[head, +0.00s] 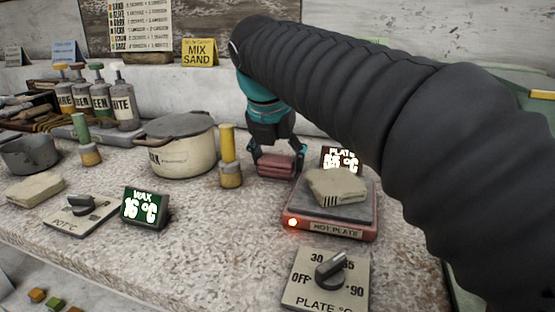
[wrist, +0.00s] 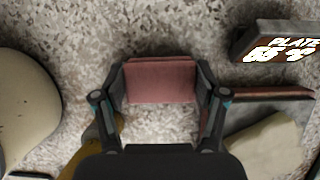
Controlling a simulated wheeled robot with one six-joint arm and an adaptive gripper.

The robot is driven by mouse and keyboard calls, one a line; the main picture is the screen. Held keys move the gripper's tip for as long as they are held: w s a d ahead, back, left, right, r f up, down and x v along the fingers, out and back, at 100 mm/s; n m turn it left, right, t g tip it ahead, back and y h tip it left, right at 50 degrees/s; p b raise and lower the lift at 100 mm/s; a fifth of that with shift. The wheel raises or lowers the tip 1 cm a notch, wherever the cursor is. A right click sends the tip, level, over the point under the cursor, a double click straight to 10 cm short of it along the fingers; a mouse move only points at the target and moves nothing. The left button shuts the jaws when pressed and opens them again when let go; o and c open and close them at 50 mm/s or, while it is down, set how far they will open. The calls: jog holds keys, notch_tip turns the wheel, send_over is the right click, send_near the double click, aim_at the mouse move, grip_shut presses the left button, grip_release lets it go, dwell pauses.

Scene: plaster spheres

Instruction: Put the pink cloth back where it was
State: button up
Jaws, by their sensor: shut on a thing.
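The pink cloth (head: 276,165) is a folded pad between the fingers of my gripper (head: 277,160), behind and left of the hot plate. In the wrist view the cloth (wrist: 161,80) spans the gap between the two fingertips of my gripper (wrist: 162,82), which is shut on it. The cloth is at or just above the speckled worktop (head: 230,228); I cannot tell whether it touches.
The hot plate (head: 329,231), its red light lit, carries a beige folded cloth (head: 337,187). A plate display (head: 341,159) stands behind it. A yellow-handled brush (head: 229,155) and a lidded pot (head: 182,146) stand left of my gripper. The front middle worktop is clear.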

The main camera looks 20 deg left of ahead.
jog(key=shift+f, duration=0.1)
jog(key=o, duration=1)
jog(key=p+v, duration=0.3)
jog(key=v, duration=0.9)
